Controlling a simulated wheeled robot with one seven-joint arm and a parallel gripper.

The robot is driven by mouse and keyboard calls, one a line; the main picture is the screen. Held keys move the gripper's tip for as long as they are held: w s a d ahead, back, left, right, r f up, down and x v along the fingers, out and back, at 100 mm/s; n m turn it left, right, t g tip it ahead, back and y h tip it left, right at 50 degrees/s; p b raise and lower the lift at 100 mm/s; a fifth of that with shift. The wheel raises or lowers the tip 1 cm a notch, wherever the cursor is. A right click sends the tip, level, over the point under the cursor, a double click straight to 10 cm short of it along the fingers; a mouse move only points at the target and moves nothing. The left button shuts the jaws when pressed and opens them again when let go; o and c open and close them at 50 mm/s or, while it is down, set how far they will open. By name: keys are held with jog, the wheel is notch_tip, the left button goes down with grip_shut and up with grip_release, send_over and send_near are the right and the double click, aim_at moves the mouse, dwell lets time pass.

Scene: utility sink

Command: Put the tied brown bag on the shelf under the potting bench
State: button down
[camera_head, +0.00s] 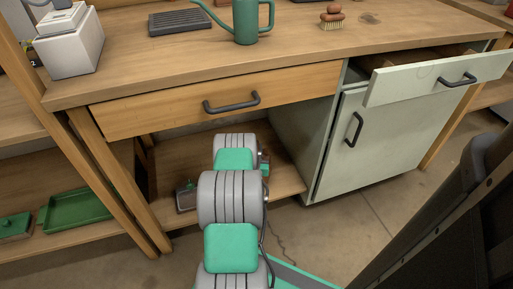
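The potting bench (290,55) has a wooden top, with a lower shelf (285,177) under its left drawer. My grey and green arm reaches forward from the bottom middle to the opening above that shelf. My gripper is not visible; the arm's far links cover the area beyond them. I cannot make out the tied brown bag anywhere; the arm hides part of the shelf. A small dark and reddish part shows just right of the far link, too small to identify.
A small grey object with a green top (187,195) sits on the shelf's left part. The wooden drawer (225,98) above is shut. At right, a pale green drawer (440,78) stands open above a shut cabinet door (375,140). A green tray (75,209) lies on the left rack.

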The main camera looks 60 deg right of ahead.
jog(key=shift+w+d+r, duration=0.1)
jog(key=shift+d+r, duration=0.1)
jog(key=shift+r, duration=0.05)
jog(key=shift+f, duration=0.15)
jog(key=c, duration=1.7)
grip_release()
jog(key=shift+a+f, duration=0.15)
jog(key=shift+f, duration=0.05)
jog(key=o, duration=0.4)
